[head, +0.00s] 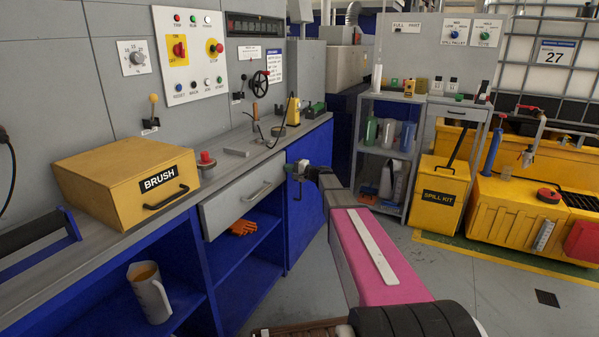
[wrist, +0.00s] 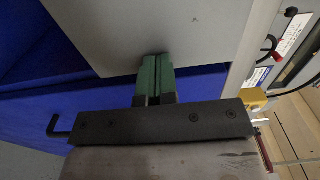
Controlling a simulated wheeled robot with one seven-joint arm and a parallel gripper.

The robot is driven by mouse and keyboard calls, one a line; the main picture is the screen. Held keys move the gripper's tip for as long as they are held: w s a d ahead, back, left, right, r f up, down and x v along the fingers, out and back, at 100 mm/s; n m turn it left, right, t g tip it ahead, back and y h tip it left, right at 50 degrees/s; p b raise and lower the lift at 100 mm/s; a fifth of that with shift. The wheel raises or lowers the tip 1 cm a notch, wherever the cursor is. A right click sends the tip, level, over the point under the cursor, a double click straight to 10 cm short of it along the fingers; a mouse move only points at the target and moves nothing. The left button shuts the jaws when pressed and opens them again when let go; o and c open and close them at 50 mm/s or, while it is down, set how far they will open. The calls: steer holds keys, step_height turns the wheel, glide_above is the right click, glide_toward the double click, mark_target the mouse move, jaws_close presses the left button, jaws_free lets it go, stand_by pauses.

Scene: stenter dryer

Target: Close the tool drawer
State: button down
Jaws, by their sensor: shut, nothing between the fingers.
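The tool drawer (head: 222,211) is the grey drawer under the bench, with a bar handle (head: 256,191) on its front. Its front appears to stand slightly out from the bench; how far is hard to tell. My gripper (head: 292,169) is at the right end of the drawer front, beside the blue cabinet door. In the wrist view, my gripper's green fingers (wrist: 154,75) are together and empty, their tips overlapping the edge of a grey panel that looks like the drawer front (wrist: 130,35). Whether they touch it is unclear.
A yellow BRUSH box (head: 100,185) and a red button (head: 205,160) stand on the bench top. An open blue shelf below holds orange gloves (head: 243,227) and a jug (head: 149,290). The blue cabinet door (head: 309,205) is right of the drawer.

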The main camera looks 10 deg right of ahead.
steer(key=shift+x, duration=0.9)
steer(key=shift+w, duration=0.1)
steer(key=v, duration=1.4)
steer(key=s+a+f+n+g+h, duration=0.2)
steer(key=s+a+f+g+h, duration=0.15)
steer(key=s+f, duration=0.45)
steer(key=s+a+f+n+g+h, duration=0.25)
steer(key=s+a+f+g, duration=0.2)
steer(key=s, duration=0.75)
steer(key=s+d+f+n+g+h, duration=0.1)
steer(key=s+h, duration=0.3)
steer(key=s, duration=0.4)
steer(key=s+d+f+n+g+h, duration=0.1)
steer(key=s+f+h, duration=0.3)
steer(key=s, duration=0.4)
steer(key=shift+s+d+n+g+h, duration=0.25)
steer(key=shift+d+n+g+h, duration=0.1)
steer(key=shift+d, duration=0.55)
